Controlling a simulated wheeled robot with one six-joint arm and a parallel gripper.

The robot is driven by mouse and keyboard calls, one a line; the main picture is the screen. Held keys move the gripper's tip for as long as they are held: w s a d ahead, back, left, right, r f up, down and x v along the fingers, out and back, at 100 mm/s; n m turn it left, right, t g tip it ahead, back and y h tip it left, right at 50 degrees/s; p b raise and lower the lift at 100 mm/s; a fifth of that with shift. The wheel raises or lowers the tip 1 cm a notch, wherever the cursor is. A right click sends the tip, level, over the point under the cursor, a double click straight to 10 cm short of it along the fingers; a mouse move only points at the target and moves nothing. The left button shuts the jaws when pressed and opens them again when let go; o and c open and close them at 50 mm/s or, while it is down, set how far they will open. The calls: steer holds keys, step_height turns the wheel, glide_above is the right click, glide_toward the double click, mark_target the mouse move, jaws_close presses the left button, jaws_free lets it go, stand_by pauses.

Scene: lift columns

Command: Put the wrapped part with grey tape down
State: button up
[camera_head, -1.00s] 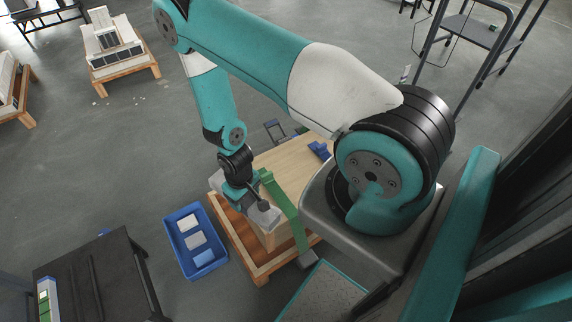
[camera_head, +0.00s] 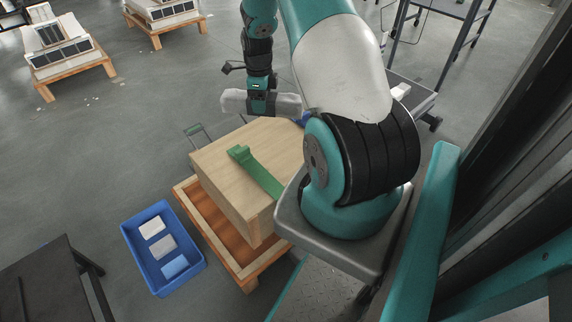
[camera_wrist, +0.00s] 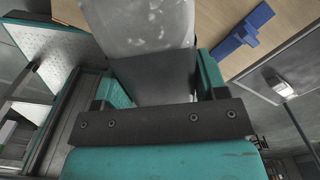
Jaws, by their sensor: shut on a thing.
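The wrapped part (camera_head: 289,104) is a long, pale grey bundle in cloudy film. My gripper (camera_head: 261,104) is shut around its middle and holds it level, off the floor, beyond the back edge of the wooden box in the head view. In the wrist view the wrapped part (camera_wrist: 140,25) runs up from the jaws, with a dark grey band of tape (camera_wrist: 155,78) around it where my gripper (camera_wrist: 155,95) grips. The jaws hide part of the band.
The big wooden box (camera_head: 225,165) stands on a pallet, with a green bracket-like piece (camera_head: 255,172) and a blue piece (camera_wrist: 243,35) on top. A blue bin (camera_head: 137,258) holds several wrapped parts. A grey cart (camera_head: 415,100) stands behind, right. Open floor lies left.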

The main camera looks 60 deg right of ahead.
mark_target(286, 148)
steer(key=s+d+m+b, duration=0.4)
steer(key=d+m+b, duration=0.1)
steer(key=d+m, duration=0.25)
steer(key=shift+m, duration=0.35)
steer(key=f+b, duration=0.2)
steer(key=f, duration=0.4)
steer(key=f+b, duration=0.2)
steer(key=f, duration=0.5)
steer(key=f+b, duration=0.2)
steer(key=f, duration=0.4)
steer(key=shift+s+a+f, duration=0.15)
steer(key=shift+a+f, duration=0.1)
steer(key=shift+f, duration=0.15)
steer(key=o, duration=1.3)
